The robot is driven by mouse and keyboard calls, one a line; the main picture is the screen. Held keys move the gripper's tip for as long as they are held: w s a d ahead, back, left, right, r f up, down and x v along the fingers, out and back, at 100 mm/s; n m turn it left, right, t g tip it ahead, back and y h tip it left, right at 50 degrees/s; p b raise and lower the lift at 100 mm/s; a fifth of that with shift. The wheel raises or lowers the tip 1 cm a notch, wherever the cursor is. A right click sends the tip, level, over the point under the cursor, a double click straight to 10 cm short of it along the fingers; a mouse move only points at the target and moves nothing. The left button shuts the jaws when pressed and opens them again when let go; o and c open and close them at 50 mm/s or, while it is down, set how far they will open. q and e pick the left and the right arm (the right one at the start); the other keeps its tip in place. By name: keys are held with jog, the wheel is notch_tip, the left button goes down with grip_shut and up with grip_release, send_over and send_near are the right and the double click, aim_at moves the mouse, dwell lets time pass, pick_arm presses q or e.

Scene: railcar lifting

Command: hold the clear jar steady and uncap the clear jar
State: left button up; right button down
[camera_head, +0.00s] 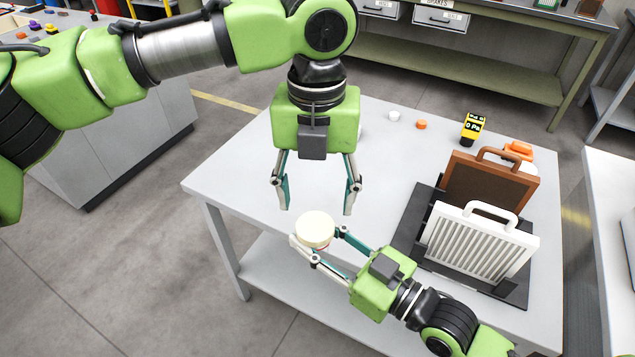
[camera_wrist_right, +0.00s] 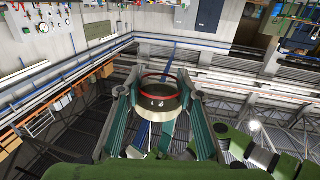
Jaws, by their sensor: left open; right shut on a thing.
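The clear jar (camera_head: 314,242) is seen from above in the head view, with a round cream cap (camera_head: 315,224) on top. Its body is mostly hidden below the cap. My right gripper (camera_head: 317,236) is shut on the jar, one finger on each side. In the right wrist view the jar (camera_wrist_right: 158,102) sits between the two fingers and shows a red ring near its top. My left gripper (camera_head: 316,210) is open and empty, pointing down above and just behind the cap. It does not appear to touch the cap.
The grey table (camera_head: 225,180) carries a black rack (camera_head: 408,222) with a brown panel (camera_head: 470,185) and a white grille panel (camera_head: 475,245) at right. A yellow-black device (camera_head: 473,127), an orange item (camera_head: 518,150) and small white (camera_head: 394,116) and orange (camera_head: 421,125) caps lie toward the back.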

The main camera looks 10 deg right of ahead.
aim_at(316, 226)
pick_arm(q)
jog(key=shift+f, duration=3.1)
